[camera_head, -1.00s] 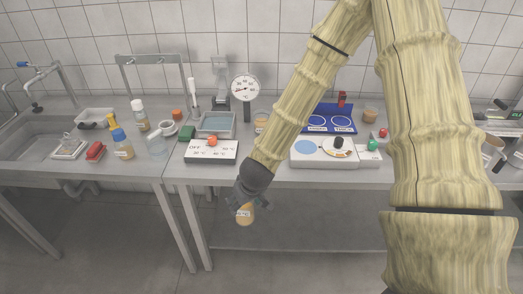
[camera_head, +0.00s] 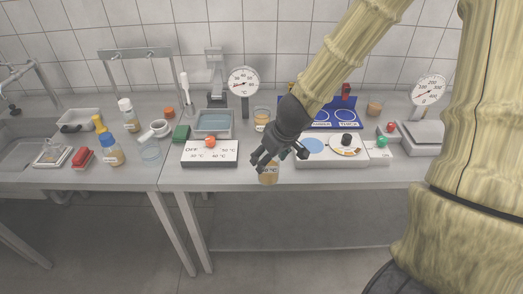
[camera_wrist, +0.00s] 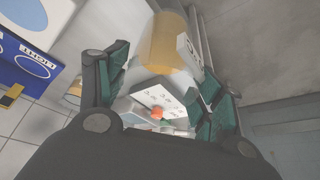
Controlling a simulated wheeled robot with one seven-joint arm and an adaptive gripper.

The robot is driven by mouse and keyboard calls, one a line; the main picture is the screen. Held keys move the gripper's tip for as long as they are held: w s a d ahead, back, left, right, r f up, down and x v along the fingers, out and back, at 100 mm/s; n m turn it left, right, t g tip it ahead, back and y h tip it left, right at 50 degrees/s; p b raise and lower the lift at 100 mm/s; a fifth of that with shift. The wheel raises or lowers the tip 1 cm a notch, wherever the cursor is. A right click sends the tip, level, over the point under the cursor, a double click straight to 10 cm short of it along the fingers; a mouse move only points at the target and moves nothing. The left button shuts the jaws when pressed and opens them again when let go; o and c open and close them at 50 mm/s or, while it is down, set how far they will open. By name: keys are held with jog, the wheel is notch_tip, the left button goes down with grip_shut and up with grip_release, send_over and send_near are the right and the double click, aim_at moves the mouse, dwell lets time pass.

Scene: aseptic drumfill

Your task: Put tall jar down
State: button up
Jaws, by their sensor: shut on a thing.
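The tall jar (camera_head: 268,174), amber with a white label, is in my gripper (camera_head: 268,160). My gripper is shut on it, with dark fingers around its upper part. In the head view the jar overlaps the front edge of the right bench; whether its base touches the bench I cannot tell. In the wrist view the jar shows as a tan cylinder (camera_wrist: 163,43) beyond the green finger pads of my gripper (camera_wrist: 160,85).
The white OFF panel with a red knob (camera_head: 209,153) is left of the jar. A white dial unit (camera_head: 325,160) is close on its right. A small amber jar (camera_head: 261,123) and a round gauge (camera_head: 243,83) stand behind. Narrow bare bench (camera_head: 252,170) lies between the two units.

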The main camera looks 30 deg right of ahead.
jog(key=shift+w+d+r, duration=0.2)
jog(key=shift+w+r, duration=0.05)
jog(key=shift+r, duration=0.15)
jog(key=w+d+p, duration=0.3)
jog(key=w+p, duration=0.1)
jog(key=w, duration=0.2)
jog(key=w+d+f+p, duration=0.1)
jog(key=w+d+p, duration=0.2)
jog(key=w, duration=0.4)
jog(key=shift+w+d+f+p, duration=0.2)
jog(key=shift+d+p, duration=0.15)
jog(key=shift+d, duration=0.4)
jog(key=shift+w, duration=0.1)
jog(key=f+b, duration=0.1)
jog(key=f, duration=0.1)
jog(key=f+b, duration=0.1)
jog(key=b, duration=0.1)
jog(key=shift+w+d+f, duration=0.15)
jog(key=shift+w+f, duration=0.05)
jog(key=shift+f, duration=0.15)
